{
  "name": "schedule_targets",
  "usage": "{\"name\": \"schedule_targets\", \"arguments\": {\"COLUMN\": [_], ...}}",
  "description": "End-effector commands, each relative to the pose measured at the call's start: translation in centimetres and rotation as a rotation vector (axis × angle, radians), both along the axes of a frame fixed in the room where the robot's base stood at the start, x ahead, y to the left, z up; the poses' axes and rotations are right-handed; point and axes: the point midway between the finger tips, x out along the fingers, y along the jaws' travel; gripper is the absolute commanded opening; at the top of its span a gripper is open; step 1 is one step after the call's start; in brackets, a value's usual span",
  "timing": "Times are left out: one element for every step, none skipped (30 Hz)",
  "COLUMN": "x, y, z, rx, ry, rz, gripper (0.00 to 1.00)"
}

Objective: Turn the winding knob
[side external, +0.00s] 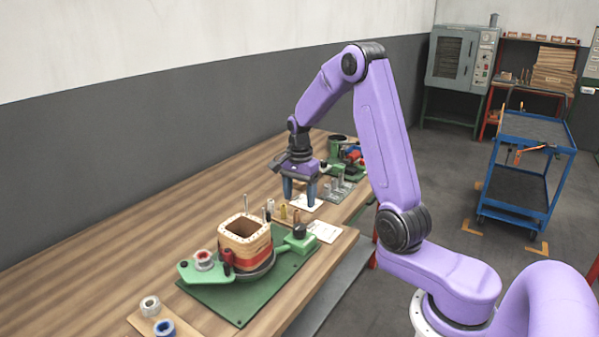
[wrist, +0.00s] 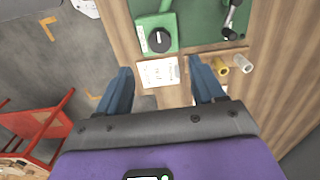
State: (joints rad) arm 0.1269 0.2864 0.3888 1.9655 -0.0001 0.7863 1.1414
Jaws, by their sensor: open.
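The black winding knob (side external: 299,230) sits on a green box at the right end of the green winding fixture. In the wrist view the round knob (wrist: 158,40) has a white pointer mark and lies beyond my fingertips, near the top. My gripper (side external: 300,200) is open and empty, pointing down above the table, behind the knob in the side view. Its two blue fingers (wrist: 163,76) stand wide apart in the wrist view, with a printed white card (wrist: 158,72) below and between them. Nothing touches the knob.
A coil (side external: 244,238) with a red band stands on the green base plate (side external: 230,303). Small brass and pale cylinders (wrist: 242,63) stand close to one finger. A red-and-green device (side external: 353,157) is farther back. A blue cart (side external: 512,205) is on the floor.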

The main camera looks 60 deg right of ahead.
Motion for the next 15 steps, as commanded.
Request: {"name": "schedule_targets", "arguments": {"x": [0.1,0.1,0.1,0.1,0.1,0.0,0.0,0.1,0.1,0.1,0.0,0.0,0.0,0.0,0.0], "y": [0.0,0.0,0.0,0.0,0.0,0.0,0.0,0.0,0.0,0.0,0.0,0.0,0.0,0.0,0.0], "z": [1.2,1.8,2.6,3.2,3.7,4.3,4.8,5.2,5.7,6.0,6.2,6.6,6.7,6.9,7.0], "rx": [-0.003,-0.003,-0.003,-0.003,-0.003,-0.002,-0.002,-0.002,-0.002,-0.001,-0.001,-0.001,-0.001,-0.001,-0.001], "ry": [-0.007,-0.006,-0.005,-0.006,-0.006,-0.004,-0.005,-0.004,-0.004,-0.003,-0.002,-0.003,-0.002,-0.002,-0.002], "rz": [0.000,0.000,0.000,0.000,0.000,0.000,0.000,0.000,0.000,0.000,0.000,0.000,0.000,0.000,0.000], "gripper": [0.68,0.68,0.68,0.68,0.68,0.68,0.68,0.68,0.68,0.68,0.68,0.68,0.68,0.68,0.68]}}
